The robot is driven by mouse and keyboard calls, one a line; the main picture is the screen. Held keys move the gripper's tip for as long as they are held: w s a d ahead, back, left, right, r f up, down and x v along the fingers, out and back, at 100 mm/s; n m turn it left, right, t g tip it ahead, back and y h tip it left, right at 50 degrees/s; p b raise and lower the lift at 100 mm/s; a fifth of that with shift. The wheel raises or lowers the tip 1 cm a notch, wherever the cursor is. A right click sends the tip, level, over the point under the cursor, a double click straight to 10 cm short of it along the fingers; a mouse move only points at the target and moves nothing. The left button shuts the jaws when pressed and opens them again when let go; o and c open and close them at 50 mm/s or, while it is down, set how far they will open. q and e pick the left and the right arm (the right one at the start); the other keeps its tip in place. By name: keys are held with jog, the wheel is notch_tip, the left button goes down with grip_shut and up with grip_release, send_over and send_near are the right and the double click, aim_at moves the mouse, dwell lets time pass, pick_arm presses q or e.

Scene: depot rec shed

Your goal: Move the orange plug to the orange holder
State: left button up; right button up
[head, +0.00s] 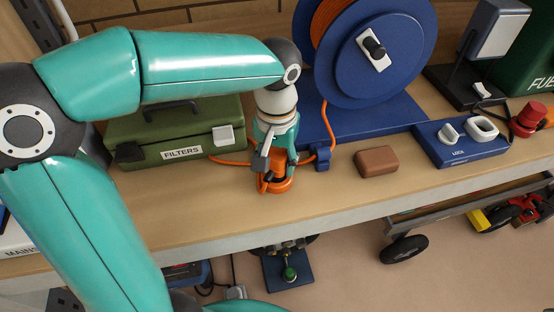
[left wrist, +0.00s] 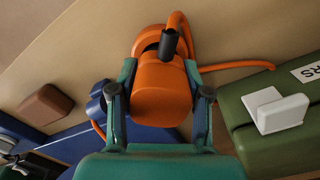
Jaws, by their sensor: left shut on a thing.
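My left gripper (head: 277,160) points down over the bench and is shut on the orange plug (left wrist: 162,92), with one finger on each side of it. In the left wrist view the plug is a thick orange cylinder with a black sleeve and orange cable at its far end. The orange holder (head: 281,186) is a round orange ring on the bench, directly below the gripper; its rim also shows behind the plug in the left wrist view (left wrist: 150,38). The plug overlaps the holder, but I cannot tell how deep it sits. My right gripper is not in view.
A green FILTERS case (head: 125,145) stands left of the gripper. A blue cable reel (head: 350,70) stands behind to the right. A brown block (head: 377,161) and a blue LOCK base (head: 455,152) lie further right. The bench's front edge (head: 330,215) is close.

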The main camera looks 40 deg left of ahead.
pick_arm(q)
jog(key=shift+f+b, duration=0.45)
jog(key=shift+f, duration=0.2)
jog(key=o, duration=1.2)
jog(key=shift+o, duration=0.2)
jog(key=shift+r, duration=0.1)
notch_tip(320, 180, up, 12)
jog(key=shift+f, duration=0.2)
